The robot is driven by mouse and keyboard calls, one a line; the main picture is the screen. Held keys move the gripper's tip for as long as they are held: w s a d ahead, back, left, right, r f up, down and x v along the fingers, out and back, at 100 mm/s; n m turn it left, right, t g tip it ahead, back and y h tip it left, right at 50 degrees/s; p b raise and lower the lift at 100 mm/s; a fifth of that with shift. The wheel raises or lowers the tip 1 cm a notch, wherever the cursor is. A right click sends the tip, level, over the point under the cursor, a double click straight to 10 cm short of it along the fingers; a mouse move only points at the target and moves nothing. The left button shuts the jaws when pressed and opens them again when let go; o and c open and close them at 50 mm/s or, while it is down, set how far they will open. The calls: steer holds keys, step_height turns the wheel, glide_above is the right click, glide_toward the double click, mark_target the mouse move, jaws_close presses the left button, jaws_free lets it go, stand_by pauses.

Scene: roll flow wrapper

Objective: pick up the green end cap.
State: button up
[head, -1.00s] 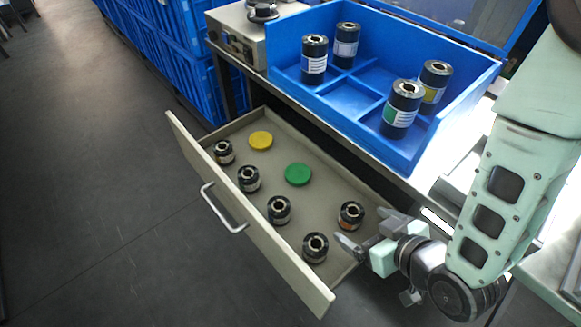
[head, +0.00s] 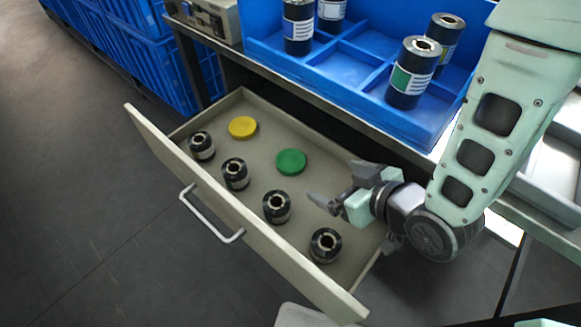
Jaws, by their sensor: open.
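The green end cap (head: 291,161) is a flat round disc lying on the floor of the open drawer (head: 262,150), near its middle. My gripper (head: 334,184) is open and empty over the right part of the drawer, to the right of and a little nearer than the green cap, apart from it. A yellow end cap (head: 242,127) lies in the drawer to the left of and behind the green one.
Several dark rolls (head: 276,207) stand along the drawer's front wall, with a handle (head: 211,219) outside it. Above and behind, a blue divided crate (head: 352,98) holds more dark rolls (head: 413,72) on the bench. The drawer floor around the green cap is clear.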

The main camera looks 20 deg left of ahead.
steer(key=b, duration=0.2)
glide_toward(293, 162)
steer(key=x, duration=0.3)
steer(key=shift+d+f, duration=0.15)
steer(key=shift+f, duration=0.15)
steer(key=shift+r+b+x, duration=0.15)
steer(key=shift+b+x, duration=0.3)
steer(key=shift+x, duration=0.9)
steer(key=shift+r+b+x, duration=0.15)
steer(key=shift+b+x, duration=0.3)
steer(key=shift+x, duration=0.9)
steer(key=shift+w, duration=0.1)
steer(key=c, duration=1)
